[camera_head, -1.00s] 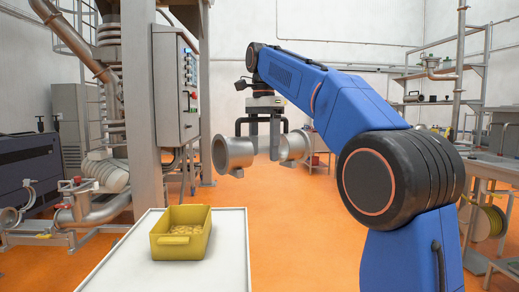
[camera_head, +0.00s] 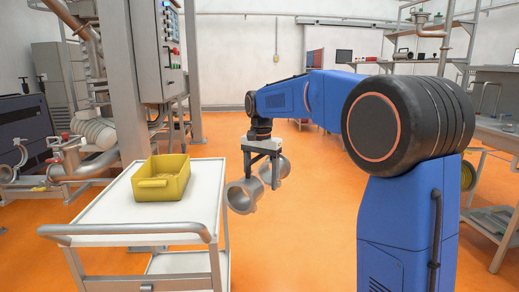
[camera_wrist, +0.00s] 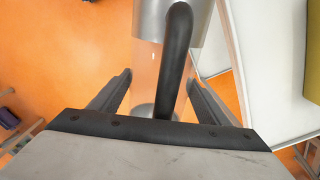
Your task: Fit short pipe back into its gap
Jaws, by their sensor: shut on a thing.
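In the wrist view the pipe (camera_wrist: 150,22) runs between the two fingers (camera_wrist: 160,92), partly hidden by a dark curved bar. I cannot tell from here exactly where the gap lies.
The white trolley (camera_head: 105,208) with a grey push handle carries a yellow bin (camera_head: 161,185). A steel column and control cabinet (camera_head: 150,50) rise behind it. A workbench (camera_head: 497,130) stands at the right. Orange floor (camera_head: 320,200) is open in the middle.

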